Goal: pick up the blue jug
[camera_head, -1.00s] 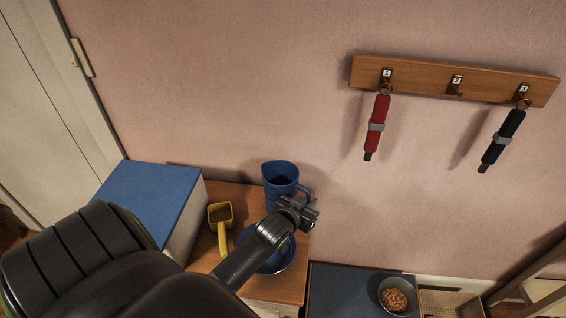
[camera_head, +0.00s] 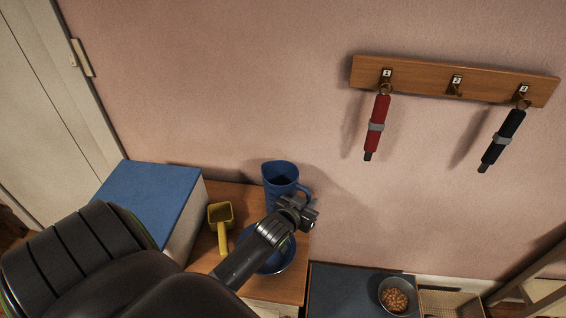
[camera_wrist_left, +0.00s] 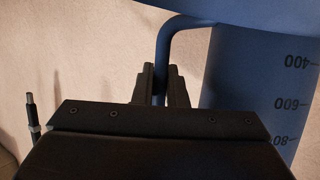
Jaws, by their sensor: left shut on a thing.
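The blue jug (camera_head: 281,178) stands upright on the wooden cabinet top against the pink wall, its handle facing right. My left gripper (camera_head: 303,207) is at the jug's handle side, in front of it. In the left wrist view the fingers (camera_wrist_left: 160,85) are shut on the jug's handle (camera_wrist_left: 165,45). The jug's body (camera_wrist_left: 262,90) fills the right of that view, with printed marks such as 400 and 600 upside down. The lower part of the jug is hidden by my wrist in the head view. My right gripper is not in view.
A blue bowl (camera_head: 284,263) sits partly under my arm, with a yellow scoop (camera_head: 221,215) to its left. A blue-topped box (camera_head: 150,190) stands further left. A rack (camera_head: 430,84) with red and black hanging tools is on the wall. A bowl of brown bits (camera_head: 383,290) is lower right.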

